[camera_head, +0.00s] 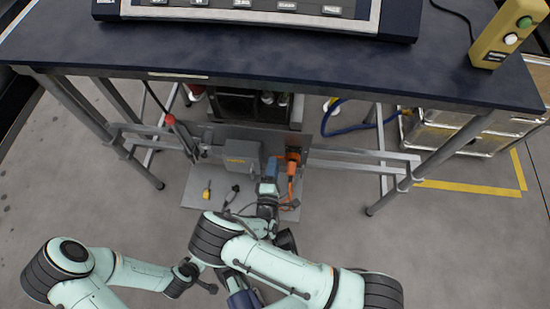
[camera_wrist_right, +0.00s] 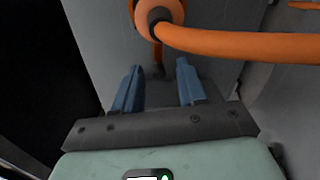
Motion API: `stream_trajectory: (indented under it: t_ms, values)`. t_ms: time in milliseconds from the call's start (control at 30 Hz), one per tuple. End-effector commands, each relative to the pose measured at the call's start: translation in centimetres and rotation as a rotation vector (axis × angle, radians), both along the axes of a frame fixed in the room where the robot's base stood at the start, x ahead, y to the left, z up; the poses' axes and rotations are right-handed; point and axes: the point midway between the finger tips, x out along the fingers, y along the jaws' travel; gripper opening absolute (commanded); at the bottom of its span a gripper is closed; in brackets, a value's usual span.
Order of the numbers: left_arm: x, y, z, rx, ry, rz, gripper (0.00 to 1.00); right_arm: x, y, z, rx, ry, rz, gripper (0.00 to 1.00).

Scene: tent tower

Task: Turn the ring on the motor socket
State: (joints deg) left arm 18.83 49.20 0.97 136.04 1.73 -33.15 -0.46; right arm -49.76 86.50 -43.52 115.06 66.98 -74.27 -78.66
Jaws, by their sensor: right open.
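An orange connector (camera_head: 293,156) sits on the grey metal panel under the table, right of a grey box. An orange cable (camera_head: 291,186) hangs below it. In the right wrist view, a round orange part (camera_wrist_right: 172,8) with a dark collar (camera_wrist_right: 158,15) is at the top, and a thick orange cable (camera_wrist_right: 240,44) runs right from it. I cannot make out the ring separately. My right gripper (camera_head: 269,172) is beside the connector, to its left and slightly lower; its blue fingers (camera_wrist_right: 157,82) are apart and empty, short of the orange part. My left gripper (camera_head: 188,272) is low left, its fingers unclear.
The dark tabletop (camera_head: 220,55) overhangs the panel. Table legs (camera_head: 381,150) and crossbars (camera_head: 345,166) frame the space. A grey box (camera_head: 241,157) stands left of the connector. A yellow plug (camera_head: 207,190) and loose cables lie on the base plate. Metal cases (camera_head: 440,135) stand right.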

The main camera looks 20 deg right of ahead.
Motion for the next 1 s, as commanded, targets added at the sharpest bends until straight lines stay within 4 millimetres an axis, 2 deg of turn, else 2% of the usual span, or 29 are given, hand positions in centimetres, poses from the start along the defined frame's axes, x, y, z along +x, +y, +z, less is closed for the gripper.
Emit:
stream_trajectory:
  t_ms: [167, 400, 600, 1000]
  values:
    - [1.6, -0.3, 1.8, 0.002, -0.054, -0.003, 0.6, -3.7, 2.3, 0.4, -0.003, 0.003, 0.003, 0.41]
    - [0.9, -0.8, 2.4, -0.009, -0.039, -0.012, 0.6, -7.1, 4.3, 0.4, -0.001, 0.002, 0.0, 0.41]
    - [0.6, -0.9, 2.4, -0.013, -0.031, -0.016, 0.6, -8.0, 4.8, 0.4, -0.001, 0.002, -0.002, 0.41]
    - [0.6, -0.9, 2.4, -0.013, -0.03, -0.015, 0.6, -8.0, 4.8, 0.4, -0.002, 0.002, -0.003, 0.41]
